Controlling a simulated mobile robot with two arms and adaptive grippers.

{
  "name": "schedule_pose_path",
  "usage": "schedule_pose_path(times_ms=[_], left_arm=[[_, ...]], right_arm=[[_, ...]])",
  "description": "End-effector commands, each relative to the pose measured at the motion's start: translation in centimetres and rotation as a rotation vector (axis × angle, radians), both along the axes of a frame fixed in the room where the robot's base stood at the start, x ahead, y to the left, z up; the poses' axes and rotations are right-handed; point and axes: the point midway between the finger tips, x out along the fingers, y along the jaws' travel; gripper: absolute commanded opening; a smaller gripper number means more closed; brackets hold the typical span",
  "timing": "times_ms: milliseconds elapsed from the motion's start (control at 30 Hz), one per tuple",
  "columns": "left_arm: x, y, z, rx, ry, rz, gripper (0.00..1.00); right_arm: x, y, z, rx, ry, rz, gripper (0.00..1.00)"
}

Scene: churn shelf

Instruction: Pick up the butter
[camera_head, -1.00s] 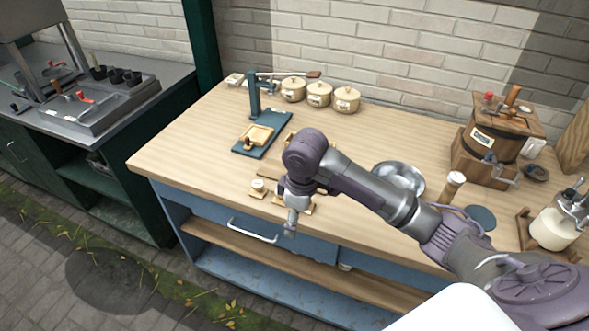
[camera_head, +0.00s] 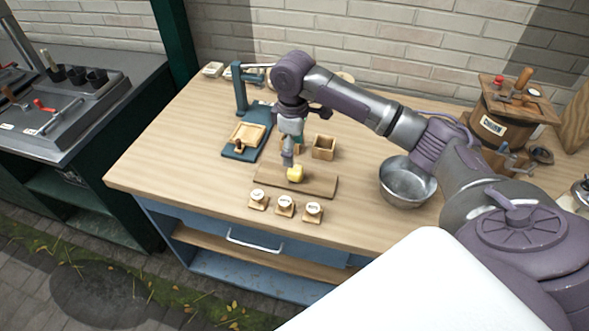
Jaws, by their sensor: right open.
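The butter (camera_head: 296,174) is a small yellow lump on a flat wooden board (camera_head: 322,187) near the middle of the counter. My right gripper (camera_head: 288,160) points down just above and beside the butter, at its upper left. Its jaws are open, and the tips look very close to the butter; I cannot tell whether they touch it. Part of the butter's far side is hidden by the gripper. My left gripper is not in view.
Three small labelled wooden blocks (camera_head: 285,206) stand in front of the board. A metal bowl (camera_head: 407,183) is to the right, a small wooden box (camera_head: 324,147) behind, and a teal stand with a wooden tray (camera_head: 250,134) to the left. The churn (camera_head: 496,119) stands at back right.

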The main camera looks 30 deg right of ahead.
Motion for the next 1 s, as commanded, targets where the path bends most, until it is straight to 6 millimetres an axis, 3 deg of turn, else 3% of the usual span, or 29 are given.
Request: schedule_pose_path(times_ms=[67,167,367,500,700,967,1000], left_arm=[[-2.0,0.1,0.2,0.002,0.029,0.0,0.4],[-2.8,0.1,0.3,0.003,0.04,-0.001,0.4],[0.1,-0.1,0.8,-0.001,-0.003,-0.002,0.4],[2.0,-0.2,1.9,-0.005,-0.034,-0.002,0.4],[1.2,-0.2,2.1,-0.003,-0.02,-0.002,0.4],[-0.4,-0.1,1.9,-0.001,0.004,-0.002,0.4],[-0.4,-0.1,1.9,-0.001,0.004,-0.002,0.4]], right_arm=[[-0.1,0.1,-1.4,0.002,0.003,0.0,0.76],[0.0,0.0,-2.7,0.001,0.001,0.001,0.76],[-0.1,-0.2,-4.0,0.001,0.001,0.001,0.76],[-0.3,-0.8,-5.9,0.0,0.004,0.0,0.76],[-0.3,-0.9,-8.3,0.0,0.0,0.0,0.76],[-0.2,-0.9,-8.6,0.001,-0.002,0.001,0.76],[-0.2,-0.9,-8.6,0.001,-0.002,0.002,0.69]])
